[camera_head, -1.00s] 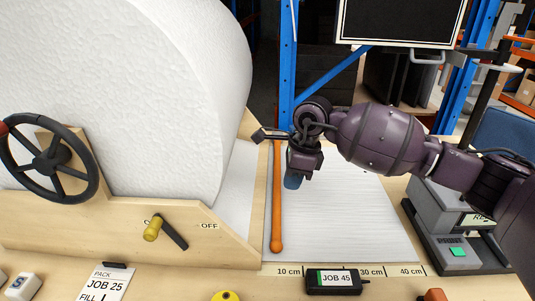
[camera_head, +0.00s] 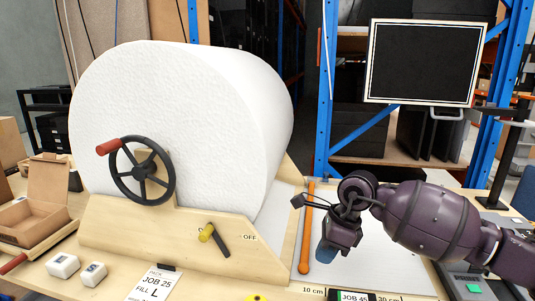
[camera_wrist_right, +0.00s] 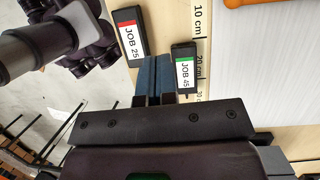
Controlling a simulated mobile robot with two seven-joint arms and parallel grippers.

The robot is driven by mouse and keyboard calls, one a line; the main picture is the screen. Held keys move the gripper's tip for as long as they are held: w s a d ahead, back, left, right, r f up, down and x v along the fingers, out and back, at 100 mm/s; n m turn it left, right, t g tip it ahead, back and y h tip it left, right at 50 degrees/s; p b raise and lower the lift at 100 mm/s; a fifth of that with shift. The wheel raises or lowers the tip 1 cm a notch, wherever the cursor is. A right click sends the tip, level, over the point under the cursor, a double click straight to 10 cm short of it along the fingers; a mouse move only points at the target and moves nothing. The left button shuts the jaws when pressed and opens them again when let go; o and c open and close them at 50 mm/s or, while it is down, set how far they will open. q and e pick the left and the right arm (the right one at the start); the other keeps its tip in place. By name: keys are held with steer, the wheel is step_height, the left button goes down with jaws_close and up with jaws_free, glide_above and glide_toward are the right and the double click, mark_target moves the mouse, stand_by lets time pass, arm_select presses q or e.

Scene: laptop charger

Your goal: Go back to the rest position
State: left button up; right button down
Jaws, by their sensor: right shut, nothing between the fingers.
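My right gripper (camera_head: 326,252) hangs fingers-down over the white sheet on the bench, just right of the orange rod (camera_head: 305,240). Its two blue fingers (camera_wrist_right: 153,85) are shut together with nothing between them in the right wrist view. They point toward a black JOB 45 box (camera_wrist_right: 184,65) with a green label and a black JOB 25 box (camera_wrist_right: 130,35) with a red label. My right arm comes in from the right edge of the head view. My left gripper is not in view.
A large white roll (camera_head: 180,110) with a handwheel (camera_head: 140,170) stands left of my right arm. A monitor (camera_head: 420,60) hangs behind. An open cardboard box (camera_head: 45,195) and white blocks (camera_head: 63,265) sit at left.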

steer(key=s+a+r+m+t+y, duration=0.1)
steer(key=s+a+r+m+y, duration=0.2)
steer(key=a+y, duration=0.35)
steer(key=s+a+m+y, duration=0.3)
steer(key=s+a+y, duration=0.1)
steer(key=a+y, duration=0.25)
steer(key=w+d+m+t+h, duration=0.1)
steer(key=d+m+t+h, duration=0.3)
steer(key=d+m+t, duration=0.7)
steer(key=d+m+t+h, duration=0.3)
steer(key=m+t+h, duration=0.35)
steer(key=m, duration=0.95)
steer(key=s+d+f+m+g+h, duration=0.2)
steer(key=s+d+f+m+h, duration=0.1)
steer(key=d+f+m+h, duration=0.45)
steer(key=s+d+f+m+g, duration=0.3)
steer(key=s+f+m+g, duration=0.3)
steer(key=s, duration=0.6)
steer(key=s+d+f+m+g, duration=0.45)
steer(key=s+f+g, duration=0.3)
steer(key=s, duration=0.45)
steer(key=w+a+f+t+y, duration=0.1)
steer(key=w+f+t, duration=0.6)
steer(key=f, duration=0.3)
steer(key=shift+w+t, duration=0.4)
steer(key=shift+t, duration=0.4)
